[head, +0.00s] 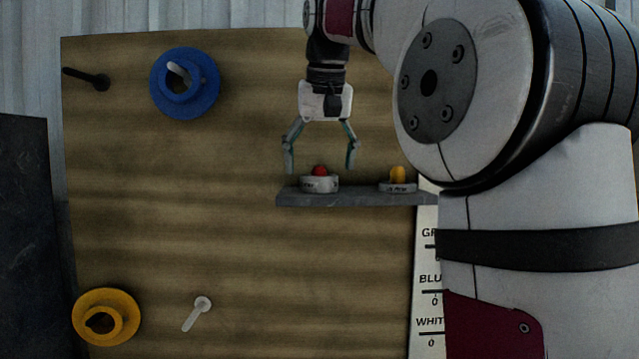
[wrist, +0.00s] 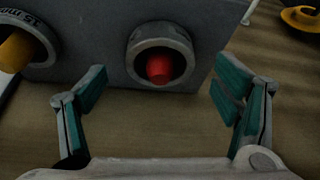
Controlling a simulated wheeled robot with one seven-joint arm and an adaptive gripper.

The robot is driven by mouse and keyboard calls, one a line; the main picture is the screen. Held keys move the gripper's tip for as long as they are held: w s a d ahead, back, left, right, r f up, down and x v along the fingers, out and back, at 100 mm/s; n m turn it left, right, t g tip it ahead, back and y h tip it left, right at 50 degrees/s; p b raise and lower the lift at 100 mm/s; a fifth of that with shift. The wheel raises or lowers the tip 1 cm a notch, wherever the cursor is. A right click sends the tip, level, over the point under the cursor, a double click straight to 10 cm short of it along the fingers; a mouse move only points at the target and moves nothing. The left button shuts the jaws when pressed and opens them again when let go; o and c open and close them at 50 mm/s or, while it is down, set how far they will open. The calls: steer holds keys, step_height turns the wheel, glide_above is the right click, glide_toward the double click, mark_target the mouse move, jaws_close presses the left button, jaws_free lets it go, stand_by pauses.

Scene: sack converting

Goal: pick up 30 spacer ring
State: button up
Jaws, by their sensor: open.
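A pale grey spacer ring (head: 320,186) sits around a red peg (head: 320,170) at the left of a small grey shelf (head: 350,199). Its lettering is too small to read; it also shows in the wrist view (wrist: 161,35). A second, lower-looking ring (head: 398,188) sits around a yellow peg (head: 398,174) farther right on the shelf; its label in the wrist view looks like 15 mm. My gripper (head: 321,164) is open and points down above the red-peg ring, its fingers spread to either side. Nothing is between the fingers.
The shelf is fixed to a wooden board (head: 240,230). The board carries a blue flanged spool (head: 185,84), a yellow spool (head: 105,317), a black peg (head: 87,78) and a white peg (head: 197,313). A printed chart (head: 427,280) hangs below the shelf, partly behind my arm.

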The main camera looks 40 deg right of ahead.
steer(key=shift+x, duration=1.1)
steer(key=c, duration=1.6)
steer(key=shift+c, duration=0.2)
steer(key=shift+r, duration=0.15)
step_height(320, 180, up, 8)
steer(key=shift+f+p, duration=0.25)
steer(key=shift+p, duration=0.15)
steer(key=shift+r+p, duration=0.7)
steer(key=shift+r, duration=0.35)
